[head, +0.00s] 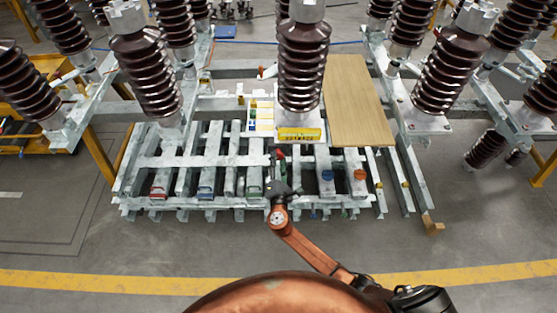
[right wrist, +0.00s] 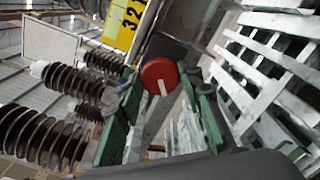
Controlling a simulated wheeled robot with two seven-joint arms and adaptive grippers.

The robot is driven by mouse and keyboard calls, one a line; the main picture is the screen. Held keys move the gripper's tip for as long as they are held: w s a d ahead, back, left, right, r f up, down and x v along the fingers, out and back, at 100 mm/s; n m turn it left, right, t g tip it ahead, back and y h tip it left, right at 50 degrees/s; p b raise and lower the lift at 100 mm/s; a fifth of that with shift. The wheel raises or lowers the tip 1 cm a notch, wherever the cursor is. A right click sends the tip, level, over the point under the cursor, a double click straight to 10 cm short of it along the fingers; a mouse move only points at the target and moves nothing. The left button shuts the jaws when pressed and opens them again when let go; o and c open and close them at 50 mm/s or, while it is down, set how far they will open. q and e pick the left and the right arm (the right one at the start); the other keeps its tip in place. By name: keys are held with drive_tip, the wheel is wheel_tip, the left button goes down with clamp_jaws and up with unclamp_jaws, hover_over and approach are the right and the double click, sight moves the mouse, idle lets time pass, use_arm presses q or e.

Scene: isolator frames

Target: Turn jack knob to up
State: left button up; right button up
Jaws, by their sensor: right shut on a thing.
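The red round knob (right wrist: 160,76) with a white pointer mark shows in the right wrist view, on a dark mount. Its mark points toward the lower edge of that picture. My right gripper (head: 280,184) is at the front of the steel frame in the head view, between the green-marked part (head: 254,190) and the blue knob (head: 327,175). In the right wrist view its fingers lie on both sides of the red knob, shut on it. The gripper hides the knob's exact contact points. My left gripper is not in view.
An orange knob (head: 359,176) stands to the right on the frame (head: 150,160). Tall brown ribbed insulators (head: 303,65) rise behind. A yellow number plate (head: 299,134) and a wooden board (head: 356,100) lie close behind the gripper. The floor in front is clear.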

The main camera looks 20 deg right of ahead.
drive_tip(key=n+p, duration=0.3)
drive_tip(key=n, duration=0.2)
drive_tip(key=shift+r, duration=0.1)
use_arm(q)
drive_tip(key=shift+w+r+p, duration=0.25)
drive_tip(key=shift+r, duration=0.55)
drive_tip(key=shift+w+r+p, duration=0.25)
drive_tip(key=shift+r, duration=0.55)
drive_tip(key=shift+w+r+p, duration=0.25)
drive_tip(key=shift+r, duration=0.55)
use_arm(e)
drive_tip(key=shift+n, duration=1.4)
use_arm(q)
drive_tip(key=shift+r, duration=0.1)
use_arm(e)
drive_tip(key=shift+f, duration=0.2)
drive_tip(key=o, duration=1.2)
drive_tip(key=shift+c, duration=0.2)
drive_tip(key=shift+r, duration=0.1)
drive_tip(key=v, duration=1.2)
